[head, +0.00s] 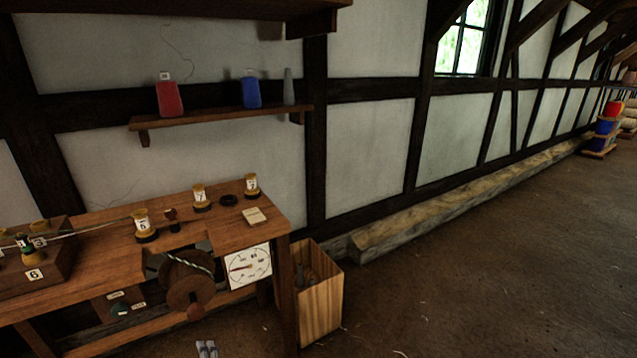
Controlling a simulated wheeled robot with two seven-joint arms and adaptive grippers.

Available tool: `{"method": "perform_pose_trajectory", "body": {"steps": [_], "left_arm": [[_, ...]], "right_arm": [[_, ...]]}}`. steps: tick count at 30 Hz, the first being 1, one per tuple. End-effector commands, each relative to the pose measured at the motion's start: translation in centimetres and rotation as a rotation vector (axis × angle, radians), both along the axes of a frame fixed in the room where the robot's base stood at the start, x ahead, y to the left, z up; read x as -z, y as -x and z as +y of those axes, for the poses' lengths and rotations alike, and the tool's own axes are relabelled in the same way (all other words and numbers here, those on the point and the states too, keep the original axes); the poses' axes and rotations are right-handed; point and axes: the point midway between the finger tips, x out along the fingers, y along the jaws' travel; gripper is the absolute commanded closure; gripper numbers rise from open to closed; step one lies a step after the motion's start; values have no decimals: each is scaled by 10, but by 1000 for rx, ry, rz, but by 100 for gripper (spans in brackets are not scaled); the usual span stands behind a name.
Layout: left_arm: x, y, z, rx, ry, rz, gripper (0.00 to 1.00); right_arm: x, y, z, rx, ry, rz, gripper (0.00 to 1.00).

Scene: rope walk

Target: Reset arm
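The grey fingertips of what appears to be my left gripper (207,349) show at the bottom edge, below the front of the wooden workbench (105,245). The two tips lie close together with nothing visible between them. The rest of that gripper and its arm are cut off by the frame. My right gripper is not in view.
On the bench stand several labelled spools, one at the back right (251,184), and a reel (190,285) hangs at its front beside a white dial (249,267). A wooden bin (319,300) stands right of it. Open floor (500,270) lies further right.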

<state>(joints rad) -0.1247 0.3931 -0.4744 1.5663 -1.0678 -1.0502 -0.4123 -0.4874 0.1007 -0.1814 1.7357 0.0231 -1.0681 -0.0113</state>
Motion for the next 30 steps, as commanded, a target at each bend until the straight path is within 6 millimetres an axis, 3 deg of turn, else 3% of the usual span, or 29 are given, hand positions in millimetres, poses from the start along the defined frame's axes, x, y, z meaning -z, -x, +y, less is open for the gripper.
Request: {"method": "perform_pose_trajectory", "body": {"steps": [14, 30], "left_arm": [[45, 20, -18, -287, 598, -27, 29], [92, 76, -90, -636, 1179, 81, 29]], "right_arm": [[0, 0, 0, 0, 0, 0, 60], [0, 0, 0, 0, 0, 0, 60]]}}
